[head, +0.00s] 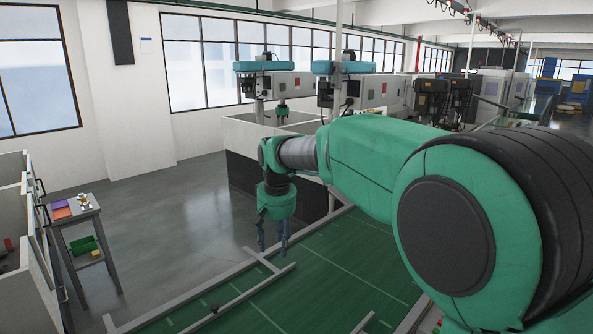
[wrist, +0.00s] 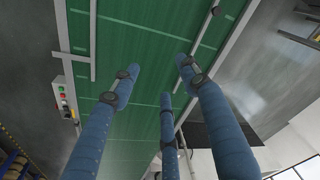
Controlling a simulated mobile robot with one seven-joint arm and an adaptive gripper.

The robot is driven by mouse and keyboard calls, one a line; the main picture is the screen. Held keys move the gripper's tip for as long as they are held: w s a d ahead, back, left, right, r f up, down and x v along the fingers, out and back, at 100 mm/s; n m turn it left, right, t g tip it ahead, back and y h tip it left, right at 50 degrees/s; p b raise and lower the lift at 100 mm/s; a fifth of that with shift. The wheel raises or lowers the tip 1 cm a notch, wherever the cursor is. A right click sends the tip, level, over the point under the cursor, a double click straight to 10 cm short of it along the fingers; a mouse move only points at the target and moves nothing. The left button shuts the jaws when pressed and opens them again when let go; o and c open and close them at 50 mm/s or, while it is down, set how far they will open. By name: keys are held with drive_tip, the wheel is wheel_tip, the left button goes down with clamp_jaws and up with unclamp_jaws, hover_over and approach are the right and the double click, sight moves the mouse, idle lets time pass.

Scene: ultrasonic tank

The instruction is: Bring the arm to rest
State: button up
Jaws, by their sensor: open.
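My gripper (head: 272,240) hangs at the end of my green arm in the head view, pointing down above a green conveyor belt (head: 335,262). Its blue fingers are spread apart with nothing between them. In the wrist view the fingers of my gripper (wrist: 163,88) are open and empty, with the green belt (wrist: 145,38) below them. The fingers look clear of the belt surface, though the exact height is hard to tell. Part of the belt is hidden behind my arm.
Metal guide rails (head: 238,300) run along and over the belt. A small table (head: 82,222) with several items stands at left. A pale tank-like enclosure (head: 240,135) stands behind my gripper. A control box (wrist: 65,98) sits at the belt's side. Grey floor between table and belt is clear.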

drive_tip(key=s+d+r+m+t+b, duration=0.1)
drive_tip(key=s+d+r, duration=0.1)
drive_tip(key=s+d, duration=0.75)
drive_tip(key=s+d+r+t+b, duration=0.1)
drive_tip(key=s+d+r+b, duration=0.15)
drive_tip(key=s+d, duration=0.65)
drive_tip(key=s+d+f, duration=0.2)
drive_tip(key=s+f, duration=0.1)
drive_tip(key=s, duration=0.4)
drive_tip(key=s+d+f+m+t+b, duration=0.1)
drive_tip(key=s+d+f, duration=0.2)
drive_tip(key=s, duration=0.5)
drive_tip(key=s+d+f+b, duration=0.1)
drive_tip(key=s+d+f, duration=0.2)
drive_tip(key=s, duration=0.4)
drive_tip(key=shift+s+d+m+t+h, duration=0.15)
drive_tip(key=shift+d+m+t+h, duration=0.1)
drive_tip(key=shift+m+t+h, duration=0.15)
